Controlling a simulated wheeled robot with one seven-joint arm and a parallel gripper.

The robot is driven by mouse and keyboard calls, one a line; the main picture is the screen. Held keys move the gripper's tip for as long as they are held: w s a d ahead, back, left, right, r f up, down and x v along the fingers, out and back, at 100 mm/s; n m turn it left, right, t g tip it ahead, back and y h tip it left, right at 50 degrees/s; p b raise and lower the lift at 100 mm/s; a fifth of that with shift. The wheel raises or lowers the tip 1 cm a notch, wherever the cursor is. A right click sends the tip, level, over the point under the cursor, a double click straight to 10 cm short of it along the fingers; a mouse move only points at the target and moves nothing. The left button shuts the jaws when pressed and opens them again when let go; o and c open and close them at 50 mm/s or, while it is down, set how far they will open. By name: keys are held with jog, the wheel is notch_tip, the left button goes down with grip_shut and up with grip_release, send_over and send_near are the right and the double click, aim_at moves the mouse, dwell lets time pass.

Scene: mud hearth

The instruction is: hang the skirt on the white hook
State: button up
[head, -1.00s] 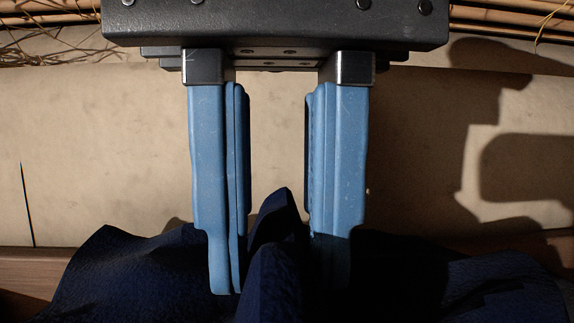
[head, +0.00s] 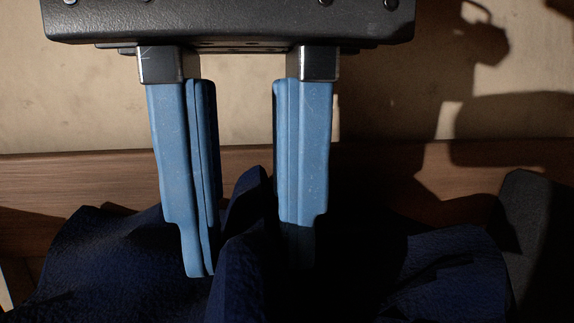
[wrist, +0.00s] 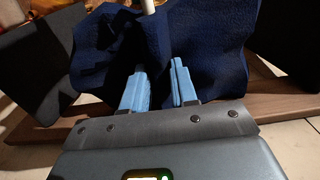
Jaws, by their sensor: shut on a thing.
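The skirt (head: 110,265) is dark navy cloth, bunched and spread at the bottom of the head view. My gripper (head: 248,268) has two blue fingers closed on a raised fold of it, with cloth hanging to both sides. In the wrist view the skirt (wrist: 215,50) drapes beyond the fingertips of my gripper (wrist: 158,68). A pale rod end (wrist: 148,6) shows at the top edge there, close to the cloth. It may be the white hook; I cannot tell its shape or whether it touches the skirt. No hook shows in the head view.
A brown wooden board (head: 80,175) runs across behind the skirt, below a beige wall (head: 90,100). A dark grey panel (head: 540,225) stands at the right. The wrist view shows a dark panel (wrist: 40,65) at the left and pale floor (wrist: 300,140) at the lower right.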

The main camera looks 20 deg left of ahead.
aim_at(248, 231)
jog(key=shift+f, duration=0.25)
jog(key=o, duration=1)
jog(key=shift+c, duration=0.2)
notch_tip(248, 231, up, 8)
jog(key=shift+f+b, duration=0.15)
jog(key=shift+b, duration=0.15)
jog(key=shift+s, duration=0.1)
